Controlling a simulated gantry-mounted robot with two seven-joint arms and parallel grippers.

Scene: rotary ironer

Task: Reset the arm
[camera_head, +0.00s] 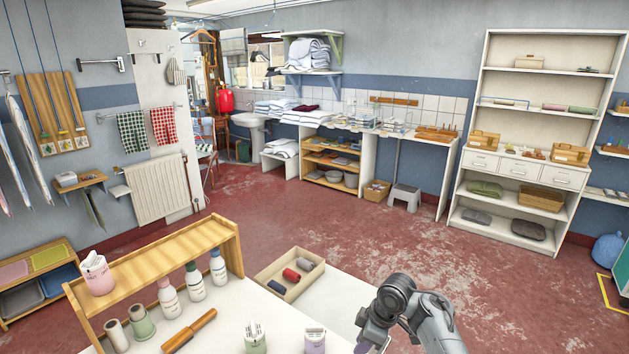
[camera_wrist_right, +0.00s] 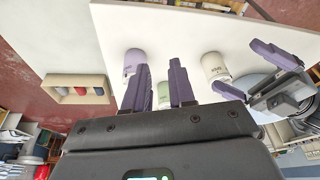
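My right arm (camera_head: 400,310) comes in at the bottom of the head view, above the white table (camera_head: 340,305). Its gripper is mostly cut off there. In the right wrist view, the two purple-grey fingers of my right gripper (camera_wrist_right: 157,66) stand apart with nothing held between them. A pale green container (camera_wrist_right: 164,92) shows beyond the gap. My left gripper (camera_wrist_right: 234,64) shows at the right of the wrist view, with its fingers spread and nothing seen between them. It is outside the head view.
A wooden shelf stand (camera_head: 160,255) is on the table's left, near several bottles (camera_head: 194,282). Purple (camera_head: 315,340) and green (camera_head: 255,338) containers stand at the front. A shallow box (camera_head: 262,276) holds red and grey rolls. The red floor beyond is largely clear.

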